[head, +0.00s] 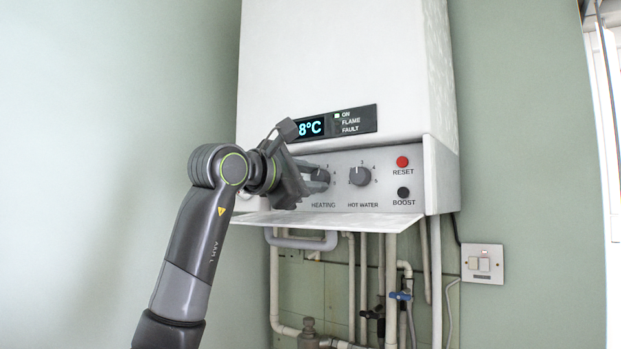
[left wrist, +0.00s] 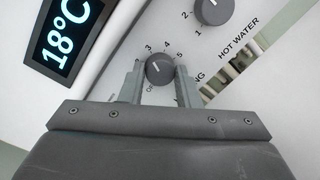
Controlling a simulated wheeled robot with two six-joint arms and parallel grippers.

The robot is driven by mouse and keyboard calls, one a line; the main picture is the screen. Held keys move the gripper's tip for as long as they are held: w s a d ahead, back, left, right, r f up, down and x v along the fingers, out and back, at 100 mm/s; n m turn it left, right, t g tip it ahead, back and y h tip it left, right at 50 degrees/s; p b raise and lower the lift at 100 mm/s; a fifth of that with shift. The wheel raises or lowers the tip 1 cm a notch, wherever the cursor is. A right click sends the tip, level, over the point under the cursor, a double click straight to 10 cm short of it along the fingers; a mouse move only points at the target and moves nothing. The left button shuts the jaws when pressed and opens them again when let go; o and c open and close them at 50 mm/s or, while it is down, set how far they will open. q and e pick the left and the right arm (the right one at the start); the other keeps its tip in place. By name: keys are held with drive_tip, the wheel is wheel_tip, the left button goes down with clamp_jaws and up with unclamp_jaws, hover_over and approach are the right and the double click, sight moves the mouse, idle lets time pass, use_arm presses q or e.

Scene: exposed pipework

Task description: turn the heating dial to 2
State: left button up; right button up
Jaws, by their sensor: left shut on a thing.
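The heating dial (left wrist: 160,68) is a round dark grey knob on the boiler's control panel, above the HEATING label (head: 323,205). In the head view the heating dial (head: 320,175) is partly covered by my left gripper (head: 318,181). In the left wrist view my left gripper (left wrist: 160,85) has one finger on each side of the dial and is shut on it. The numbers 3, 4 and 5 show around the dial there. A small pale mark shows on its face, but I cannot tell which number it points to. My right gripper is not in view.
The hot water dial (head: 360,176) is just right of the heating dial. A red reset button (head: 402,162) and a black boost button (head: 403,192) are further right. A display (head: 311,128) sits above. An open flap (head: 330,221) juts out below, over pipes (head: 364,285).

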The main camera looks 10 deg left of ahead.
use_arm(q)
drive_tip(key=shift+f, duration=0.1)
drive_tip(key=n+b, duration=0.3)
drive_tip(key=n, duration=0.1)
drive_tip(key=shift+f, duration=0.15)
drive_tip(key=n+b, duration=0.1)
drive_tip(key=n, duration=0.2)
drive_tip(key=shift+t, duration=0.4)
drive_tip(key=shift+n+b, duration=0.6)
drive_tip(key=shift+n, duration=0.4)
drive_tip(key=o, duration=1)
drive_tip(key=shift+w, duration=0.1)
drive_tip(key=shift+c, duration=0.2)
